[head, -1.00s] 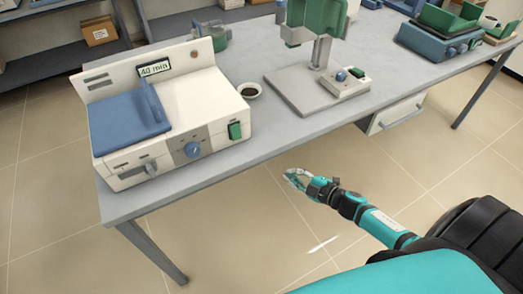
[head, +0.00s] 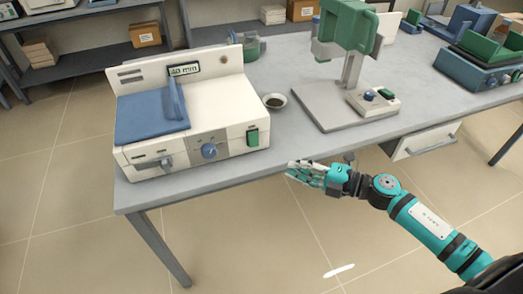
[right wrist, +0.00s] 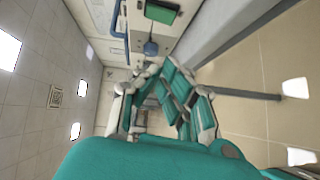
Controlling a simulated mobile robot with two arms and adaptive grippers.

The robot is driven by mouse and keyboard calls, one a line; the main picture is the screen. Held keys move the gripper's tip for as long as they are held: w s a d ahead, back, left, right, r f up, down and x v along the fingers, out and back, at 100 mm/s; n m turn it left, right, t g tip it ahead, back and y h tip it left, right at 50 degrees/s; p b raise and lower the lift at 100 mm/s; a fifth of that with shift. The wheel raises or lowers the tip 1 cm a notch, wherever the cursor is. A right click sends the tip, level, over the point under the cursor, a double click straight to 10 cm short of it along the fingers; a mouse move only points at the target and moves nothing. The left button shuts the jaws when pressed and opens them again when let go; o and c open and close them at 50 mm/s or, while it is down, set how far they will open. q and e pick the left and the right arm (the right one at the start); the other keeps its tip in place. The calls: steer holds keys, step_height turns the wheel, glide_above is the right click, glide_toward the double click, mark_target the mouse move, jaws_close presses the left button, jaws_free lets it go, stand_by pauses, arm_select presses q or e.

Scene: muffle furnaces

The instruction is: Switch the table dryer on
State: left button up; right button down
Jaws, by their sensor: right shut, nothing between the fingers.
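The table dryer (head: 235,105) is a white box with a blue lid (head: 150,122) and a raised back panel whose display (head: 184,70) seems to read "40 min". It stands on the left part of the table. Its front has a blue knob (head: 209,151), a grey latch (head: 166,161) and a green switch (head: 252,138) at the right. The switch (right wrist: 163,12) and knob (right wrist: 150,47) also show in the right wrist view. My right gripper (head: 292,171) is shut and empty, off the table's front edge, right of and below the switch, apart from it. My left gripper is out of view.
The grey table (head: 230,178) has its front edge near my right gripper. A small dark-filled bowl (head: 275,101) stands right of the dryer. A green-headed stand device (head: 352,70) is further right. Floor in front is clear.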

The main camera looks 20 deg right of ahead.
mark_target(254, 139)
steer(key=x, duration=0.3)
steer(key=w+x, duration=0.1)
steer(key=x, duration=0.3)
steer(key=d+p+x, duration=0.1)
steer(key=x, duration=0.2)
steer(key=shift+w+a, duration=0.1)
steer(key=shift+w, duration=0.3)
steer(key=shift+w+f, duration=0.2)
steer(key=shift+w, duration=0.45)
